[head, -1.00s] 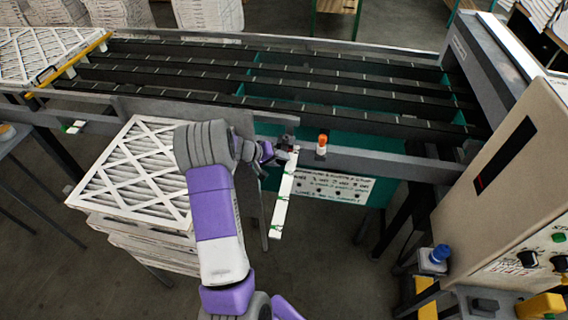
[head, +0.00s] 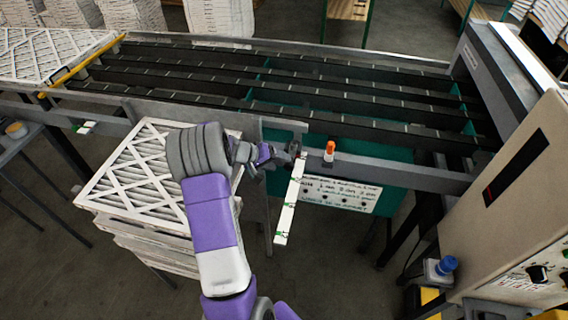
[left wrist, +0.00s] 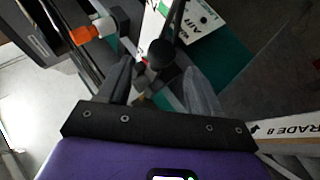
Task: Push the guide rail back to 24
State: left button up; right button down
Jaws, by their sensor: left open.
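A grey rail (head: 190,125) runs along the near side of the conveyor; I take it for the guide rail. A black round knob (head: 294,149) sits at its right end, by a white scale bar (head: 290,205) with green marks, whose numbers I cannot read. My left gripper (head: 268,156) is open just left of the knob. In the left wrist view the knob (left wrist: 161,53) shows beyond and between the open fingertips (left wrist: 160,84); whether they touch it I cannot tell. My right gripper is not in view.
An orange-tipped post (head: 329,150) stands on the frame just right of the knob. A control cabinet (head: 510,210) stands at the right. A white label board (head: 340,195) hangs below the frame.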

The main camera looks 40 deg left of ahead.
pick_arm(q)
jog(key=shift+v, duration=1.4)
